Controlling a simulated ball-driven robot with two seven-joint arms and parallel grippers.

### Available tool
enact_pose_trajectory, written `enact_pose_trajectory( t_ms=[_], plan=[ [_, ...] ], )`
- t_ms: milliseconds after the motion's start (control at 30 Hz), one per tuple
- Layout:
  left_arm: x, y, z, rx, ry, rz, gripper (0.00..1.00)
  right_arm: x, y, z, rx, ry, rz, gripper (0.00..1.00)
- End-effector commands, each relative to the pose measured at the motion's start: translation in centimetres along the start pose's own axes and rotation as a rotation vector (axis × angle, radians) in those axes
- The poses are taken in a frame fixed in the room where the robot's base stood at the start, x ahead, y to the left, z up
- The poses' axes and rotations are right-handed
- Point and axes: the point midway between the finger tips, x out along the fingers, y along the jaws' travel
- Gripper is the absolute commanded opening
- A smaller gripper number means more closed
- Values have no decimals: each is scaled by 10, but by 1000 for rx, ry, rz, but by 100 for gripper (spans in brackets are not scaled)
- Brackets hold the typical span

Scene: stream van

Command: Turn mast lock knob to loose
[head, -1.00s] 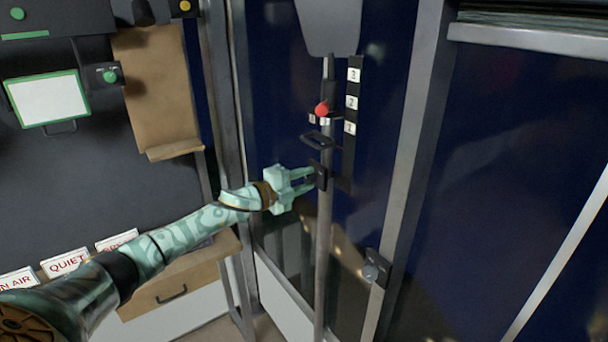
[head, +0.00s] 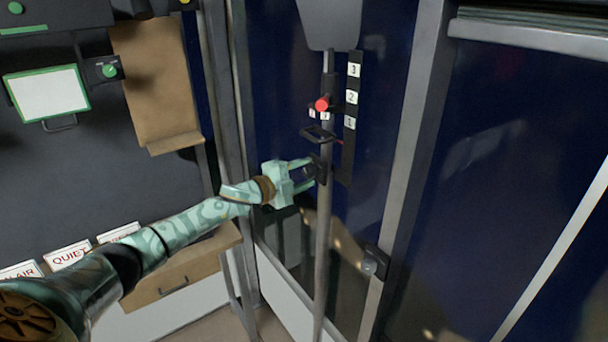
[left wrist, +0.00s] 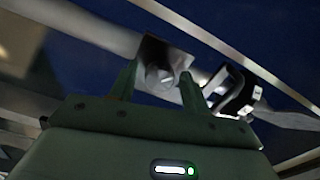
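The mast is an upright grey pole (head: 323,225). A red round knob (head: 322,104) sits high on it, above small white labels (head: 325,116). Lower down, a black block (head: 321,169) is fixed on the pole; it also shows in the left wrist view (left wrist: 160,52), with a pale round part on its face. Which of these is the lock knob I cannot tell for sure. My left gripper (head: 312,171) is at the black block, below the red knob. Its fingers (left wrist: 160,78) are apart, with the block's face between and just beyond the tips; contact is unclear. My right gripper is out of view.
A black handle loop (head: 317,134) juts out just above my left gripper. A black strip numbered 1 to 3 (head: 352,97) stands right of the mast. A grey frame post (head: 403,150) is farther right. A wooden drawer (head: 170,283) is lower left.

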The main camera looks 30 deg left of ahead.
Motion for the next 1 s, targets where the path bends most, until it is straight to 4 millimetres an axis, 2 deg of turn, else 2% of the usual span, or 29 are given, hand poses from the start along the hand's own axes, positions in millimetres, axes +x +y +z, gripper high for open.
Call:
enact_pose_trajectory(
  t_ms=[300, 433, 800, 1000],
  plan=[
    [-1, 1, 0, 0, 2, 1, 54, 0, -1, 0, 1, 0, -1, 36],
    [-13, 3, 0, -1, 2, 2, 54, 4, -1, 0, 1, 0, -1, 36],
    [-100, 7, 2, 0, 0, 6, 54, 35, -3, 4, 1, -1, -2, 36],
    [-134, 5, 1, -1, 1, 5, 54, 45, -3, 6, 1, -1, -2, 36]
  ],
)
